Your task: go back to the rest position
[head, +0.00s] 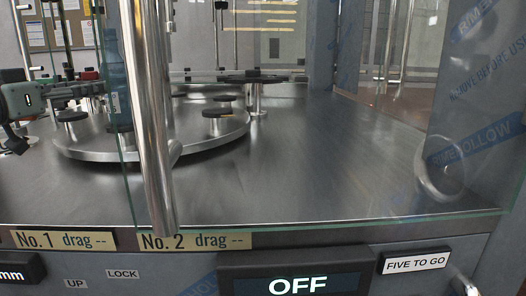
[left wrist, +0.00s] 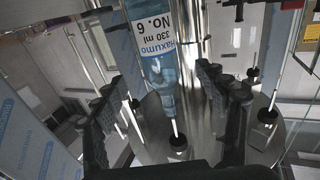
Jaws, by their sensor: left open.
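My left gripper (head: 28,105) is at the left edge of the head view, beside the round metal turntable (head: 190,148), partly cut off by the frame. In the left wrist view its two dark fingers (left wrist: 163,100) stand wide apart. A clear, bluish bottle (left wrist: 160,68) shows between and beyond them, with a label reading "Maxumo 330 ml No. 6" upside down. I cannot tell the exact distance from the fingers to the bottle. My right gripper is not in view.
A glass panel with a thick steel bar (head: 150,120) stands in front of the turntable. The metal deck (head: 320,165) to the right is clear. A display (head: 297,285) reading "OFF" and a "FIVE TO GO" label (head: 416,262) are on the front.

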